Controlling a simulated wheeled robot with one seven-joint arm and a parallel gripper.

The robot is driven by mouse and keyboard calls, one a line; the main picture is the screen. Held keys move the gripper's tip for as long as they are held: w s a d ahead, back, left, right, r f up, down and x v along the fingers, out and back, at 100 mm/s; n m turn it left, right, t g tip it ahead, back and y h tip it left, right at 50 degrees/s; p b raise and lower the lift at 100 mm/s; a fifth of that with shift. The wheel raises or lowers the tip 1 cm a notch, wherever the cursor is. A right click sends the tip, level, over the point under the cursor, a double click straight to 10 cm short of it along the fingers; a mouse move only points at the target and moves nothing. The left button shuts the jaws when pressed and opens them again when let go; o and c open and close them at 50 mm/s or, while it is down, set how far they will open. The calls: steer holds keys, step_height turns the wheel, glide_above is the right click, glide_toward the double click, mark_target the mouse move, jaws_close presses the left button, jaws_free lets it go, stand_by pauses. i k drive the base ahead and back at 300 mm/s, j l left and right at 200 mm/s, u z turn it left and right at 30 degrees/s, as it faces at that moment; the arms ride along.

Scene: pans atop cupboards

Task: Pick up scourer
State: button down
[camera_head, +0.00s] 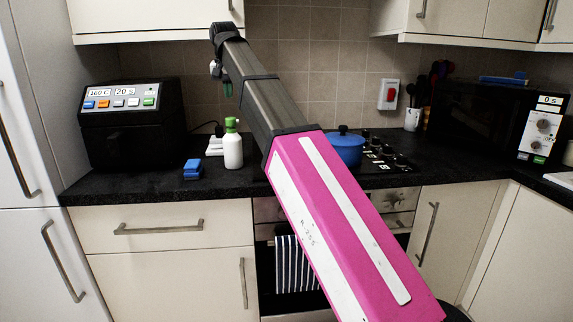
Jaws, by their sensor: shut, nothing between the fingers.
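A small blue block (192,168), which looks like the scourer, lies on the dark worktop in front of the black oven-like appliance and left of a white bottle. My arm reaches from the lower right up toward the back wall. My gripper (220,80) is at its far end, small in the picture, above and slightly right of the blue block and well apart from it. The gripper is shut, with nothing seen held. A small green patch shows beside the fingers; I cannot tell what it is.
A white bottle with a green top (232,145) stands right of the block. The black appliance (132,125) is behind left. A blue pot (345,147) sits on the hob, partly behind my arm. A microwave (480,110) stands far right. Wall cupboards (150,18) hang above.

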mark_target(195, 170)
steer(key=k, duration=1)
